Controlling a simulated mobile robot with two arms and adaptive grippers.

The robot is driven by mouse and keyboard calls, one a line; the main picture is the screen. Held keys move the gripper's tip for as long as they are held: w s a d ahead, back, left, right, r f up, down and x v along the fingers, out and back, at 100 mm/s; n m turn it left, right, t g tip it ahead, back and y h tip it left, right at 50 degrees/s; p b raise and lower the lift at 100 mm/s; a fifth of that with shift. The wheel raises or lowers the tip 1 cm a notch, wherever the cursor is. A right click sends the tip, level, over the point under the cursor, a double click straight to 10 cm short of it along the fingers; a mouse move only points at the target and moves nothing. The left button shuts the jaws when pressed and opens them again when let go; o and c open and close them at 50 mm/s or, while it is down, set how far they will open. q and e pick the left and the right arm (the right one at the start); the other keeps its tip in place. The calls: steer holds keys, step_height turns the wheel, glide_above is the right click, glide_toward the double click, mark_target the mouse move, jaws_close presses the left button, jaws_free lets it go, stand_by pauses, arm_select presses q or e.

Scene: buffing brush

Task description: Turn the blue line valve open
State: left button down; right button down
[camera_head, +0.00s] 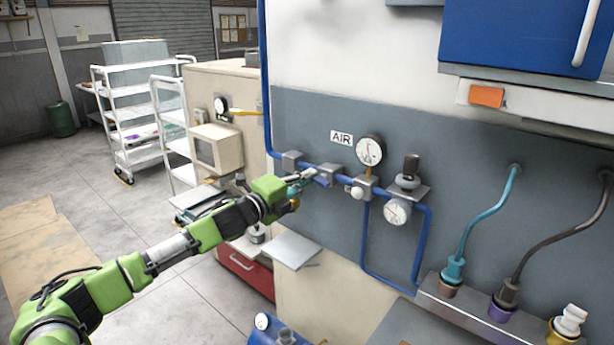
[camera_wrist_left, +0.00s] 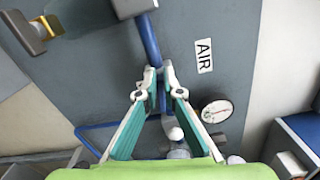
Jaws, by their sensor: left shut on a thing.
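The blue air line (camera_head: 305,163) runs along the grey wall panel below a white AIR label (camera_head: 341,138). A blue valve handle (camera_head: 323,181) sits at the line, just past my left gripper (camera_head: 306,177). In the left wrist view, the green-padded fingers of my left gripper (camera_wrist_left: 160,78) close around a narrow blue part at the line, which looks like the handle. The fingers hide much of the handle, so its exact angle is hard to tell. The blue line also shows in the left wrist view (camera_wrist_left: 149,42). My right gripper is not in view.
A round gauge (camera_head: 370,150) and a lower gauge (camera_head: 397,212) sit right of the valve. A teal hose (camera_head: 487,215) and a dark hose (camera_head: 560,240) hang farther right. A blue cabinet (camera_head: 520,35) overhangs at the top right. A white cart (camera_head: 130,110) stands back left.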

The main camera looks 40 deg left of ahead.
arm_select(q)
steer(key=shift+f+n, duration=0.2)
steer(key=shift+n, duration=0.9)
steer(key=c, duration=2.2)
jaws_free()
steer(key=shift+w+d, duration=0.1)
steer(key=shift+w+f, duration=0.1)
